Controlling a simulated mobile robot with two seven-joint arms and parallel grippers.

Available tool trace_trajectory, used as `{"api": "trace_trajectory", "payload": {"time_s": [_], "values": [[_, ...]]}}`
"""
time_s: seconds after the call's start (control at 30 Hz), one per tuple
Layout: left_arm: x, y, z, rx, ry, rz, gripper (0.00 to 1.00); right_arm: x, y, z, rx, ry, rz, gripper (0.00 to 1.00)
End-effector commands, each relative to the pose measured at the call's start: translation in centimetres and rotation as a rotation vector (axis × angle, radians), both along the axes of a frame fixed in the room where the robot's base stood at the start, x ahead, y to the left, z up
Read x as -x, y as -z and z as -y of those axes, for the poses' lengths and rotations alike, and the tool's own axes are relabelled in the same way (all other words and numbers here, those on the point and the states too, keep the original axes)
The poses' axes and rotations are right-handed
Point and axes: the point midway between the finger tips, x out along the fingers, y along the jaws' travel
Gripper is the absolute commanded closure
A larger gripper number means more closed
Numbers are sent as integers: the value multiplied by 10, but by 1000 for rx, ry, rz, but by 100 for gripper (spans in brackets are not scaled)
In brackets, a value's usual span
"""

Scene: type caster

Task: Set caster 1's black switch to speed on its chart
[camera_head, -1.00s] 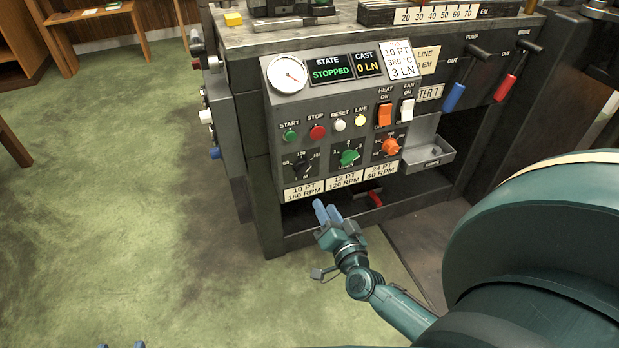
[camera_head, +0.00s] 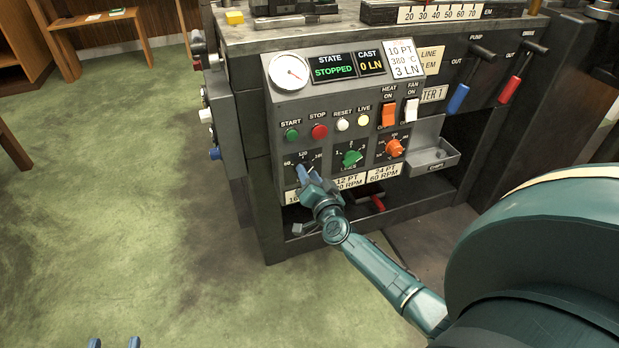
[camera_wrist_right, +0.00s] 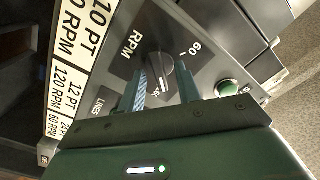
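The black switch (camera_wrist_right: 160,72) is on caster 1's grey front panel (camera_head: 284,110), with RPM marks 60, 120 and 160 around it. My right gripper (camera_wrist_right: 163,88) is open, with one blue finger on each side of the switch knob; whether they touch it I cannot tell. In the head view my right gripper (camera_head: 306,172) partly hides the switch, so its setting is unclear. The chart strip (camera_head: 384,172) below reads 12 PT and 24 PT 60 RPM; its 10 PT plate is mostly covered. The order card (camera_head: 404,59) reads 10 PT, 380 C, 3 LN. My left gripper (camera_head: 114,343) is open and empty at the bottom left.
The green dial (camera_head: 351,158) and orange dial (camera_head: 394,148) are right of the black switch. START (camera_head: 291,134) and STOP (camera_head: 319,131) buttons sit above. The display (camera_head: 333,68) shows STOPPED. A small metal tray (camera_head: 437,158) juts out at the right. The floor at left is clear.

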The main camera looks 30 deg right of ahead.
Motion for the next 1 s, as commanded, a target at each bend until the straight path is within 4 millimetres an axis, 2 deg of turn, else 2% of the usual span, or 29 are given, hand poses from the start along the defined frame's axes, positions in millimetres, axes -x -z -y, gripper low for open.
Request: {"api": "trace_trajectory", "payload": {"time_s": [0.17,0.57,0.83,1.0], "values": [[0,0,0,0,0,0,64,0,0,0,0,0,0,67],[0,0,0,-1,0,-1,64,0,0,0,0,0,0,100],[0,0,0,0,0,-1,64,0,0,0,-23,0,6,100],[0,1,0,-1,0,1,64,1,1,0,-163,1,40,100]]}}
